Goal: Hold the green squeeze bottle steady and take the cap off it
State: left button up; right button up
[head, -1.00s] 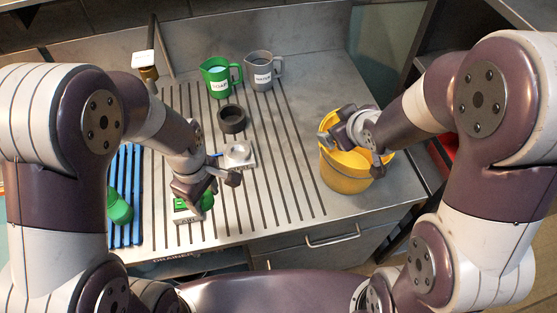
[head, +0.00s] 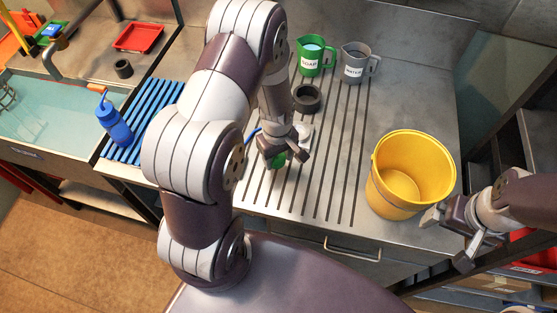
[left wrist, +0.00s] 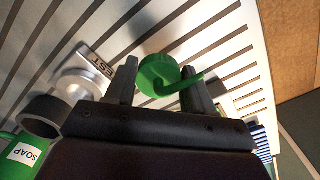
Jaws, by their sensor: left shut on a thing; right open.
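The green squeeze bottle (left wrist: 158,75) is seen from above in the left wrist view, its round green top and bent green spout between my left fingers. I cannot tell where the cap ends and the body begins. In the head view, only a small part of the green bottle (head: 278,160) shows under my left gripper (head: 285,155). My left gripper (left wrist: 162,88) is shut on it. My right gripper (head: 448,238) is open and empty, right of the yellow bucket.
The yellow bucket (head: 412,165) stands on the right of the ribbed steel drainer. A green SOAP jug (head: 314,55), grey WATER jug (head: 355,62) and dark ring (head: 307,98) stand behind. A blue bottle (head: 114,125) is by the blue rack (head: 150,108), near the sink.

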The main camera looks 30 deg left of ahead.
aim_at(276, 165)
pick_arm(q)
jog(key=f, duration=0.4)
jog(key=shift+s+a+p, duration=0.2)
jog(key=shift+a+p, duration=0.15)
jog(key=shift+w+d+f, duration=0.1)
jog(key=shift+w+d, duration=0.05)
jog(key=shift+w, duration=0.05)
jog(key=shift+f, duration=0.1)
jog(key=o, duration=1.2)
jog(key=shift+s, duration=0.1)
jog(key=shift+c, duration=0.2)
